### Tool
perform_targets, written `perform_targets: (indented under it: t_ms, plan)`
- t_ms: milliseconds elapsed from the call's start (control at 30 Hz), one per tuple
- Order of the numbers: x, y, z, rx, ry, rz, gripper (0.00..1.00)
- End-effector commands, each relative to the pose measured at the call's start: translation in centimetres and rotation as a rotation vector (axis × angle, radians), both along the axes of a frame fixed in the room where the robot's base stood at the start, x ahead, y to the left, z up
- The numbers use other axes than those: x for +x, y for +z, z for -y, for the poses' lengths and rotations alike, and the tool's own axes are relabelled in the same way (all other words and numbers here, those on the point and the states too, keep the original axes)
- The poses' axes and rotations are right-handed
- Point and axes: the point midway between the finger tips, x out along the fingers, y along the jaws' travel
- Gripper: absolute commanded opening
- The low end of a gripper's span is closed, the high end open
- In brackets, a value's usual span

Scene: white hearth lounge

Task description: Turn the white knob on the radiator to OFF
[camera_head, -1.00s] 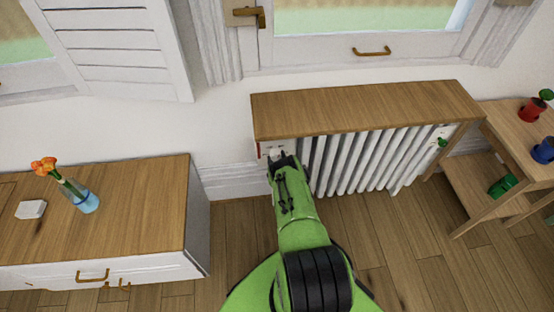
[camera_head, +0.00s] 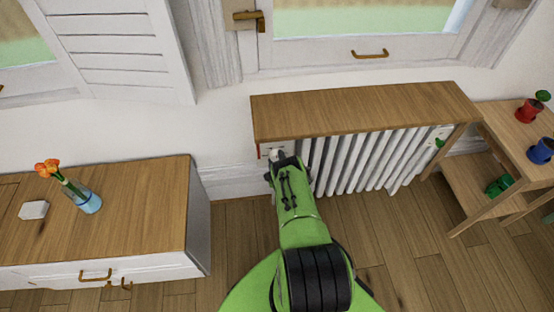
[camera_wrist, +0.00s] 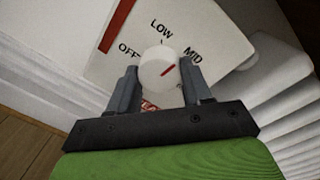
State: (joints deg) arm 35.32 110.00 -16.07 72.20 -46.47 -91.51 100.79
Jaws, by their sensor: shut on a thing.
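The white round knob (camera_wrist: 152,66) sits on a white dial plate (camera_wrist: 105,68) in the wrist view. The plate reads OFF at left, LOW at top and MID at right; a red label below is mostly hidden by my gripper. The knob's red pointer line points up and right, roughly toward MID. My gripper (camera_wrist: 159,72) has one dark finger on each side of the knob and is shut on it. In the head view my gripper (camera_head: 285,160) is at the left end of the white radiator (camera_head: 360,160), where the knob is hard to make out.
A wooden shelf (camera_head: 360,108) covers the radiator's top. A wooden cabinet (camera_head: 130,215) with a flower vase (camera_head: 87,203) stands at left. A small wooden stand (camera_head: 470,180) with pots is at right. The floor between is clear.

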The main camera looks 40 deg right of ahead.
Motion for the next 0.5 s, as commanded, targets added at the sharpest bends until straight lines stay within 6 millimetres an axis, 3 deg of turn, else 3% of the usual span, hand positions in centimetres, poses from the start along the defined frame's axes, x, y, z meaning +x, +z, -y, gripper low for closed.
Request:
perform_targets:
  t_ms: [500]
  plan:
    - [0.03, 0.08, -0.09, -0.404, 0.0, -0.279, 0.19]
